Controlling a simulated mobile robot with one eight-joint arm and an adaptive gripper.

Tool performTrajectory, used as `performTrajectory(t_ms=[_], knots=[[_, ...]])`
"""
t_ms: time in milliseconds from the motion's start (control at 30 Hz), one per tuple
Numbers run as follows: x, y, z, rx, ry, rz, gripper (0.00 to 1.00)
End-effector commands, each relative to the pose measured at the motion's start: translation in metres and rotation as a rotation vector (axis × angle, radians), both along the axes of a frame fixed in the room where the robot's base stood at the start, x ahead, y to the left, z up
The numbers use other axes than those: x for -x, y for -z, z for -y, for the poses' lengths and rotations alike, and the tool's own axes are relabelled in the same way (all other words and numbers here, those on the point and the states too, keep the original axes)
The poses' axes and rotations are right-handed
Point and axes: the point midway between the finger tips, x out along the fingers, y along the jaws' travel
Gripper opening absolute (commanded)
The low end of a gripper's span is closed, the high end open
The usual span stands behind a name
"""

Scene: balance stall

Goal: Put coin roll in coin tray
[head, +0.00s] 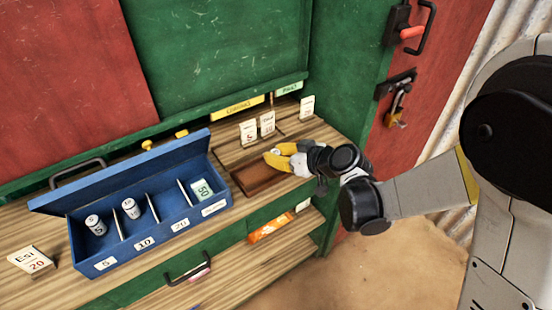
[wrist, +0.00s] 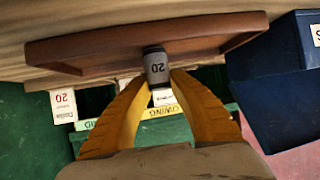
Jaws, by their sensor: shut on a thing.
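My gripper (head: 279,156) is over the back edge of a shallow brown wooden tray (head: 262,191) on the counter. In the wrist view my gripper (wrist: 158,82) has its yellow fingers shut on a grey coin roll (wrist: 157,67) marked 20. The roll shows against the brown tray (wrist: 95,48); I cannot tell whether it touches it. A blue compartment box (head: 92,265) with an open lid stands left of the brown tray, its front labelled 5, 10 and 20. One roll stands behind label 5 and another behind label 10. The compartment behind label 20 looks empty.
A green note block (head: 203,190) marked 50 is in the blue box's right compartment. Small price cards (head: 248,131) stand behind the brown tray, and another card (head: 33,262) is at far left. An orange packet (head: 270,227) lies on the lower shelf.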

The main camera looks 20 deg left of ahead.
Motion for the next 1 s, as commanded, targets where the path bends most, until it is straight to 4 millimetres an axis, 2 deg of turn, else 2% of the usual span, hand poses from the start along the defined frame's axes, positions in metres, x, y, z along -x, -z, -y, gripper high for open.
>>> performTrajectory(t_ms=[333,367,400,433,800,1000], knots=[[0.000,0.005,0.000,0.000,0.000,0.000,0.00],[0.000,0.005,0.000,0.000,0.000,0.000,0.27],[0.000,0.004,0.000,0.000,0.000,0.000,0.39],[0.000,0.004,0.000,0.000,0.000,0.000,0.43],[0.000,-0.002,0.000,0.000,0.000,0.000,0.43],[0.016,-0.021,0.029,0.000,0.004,0.000,0.43]])
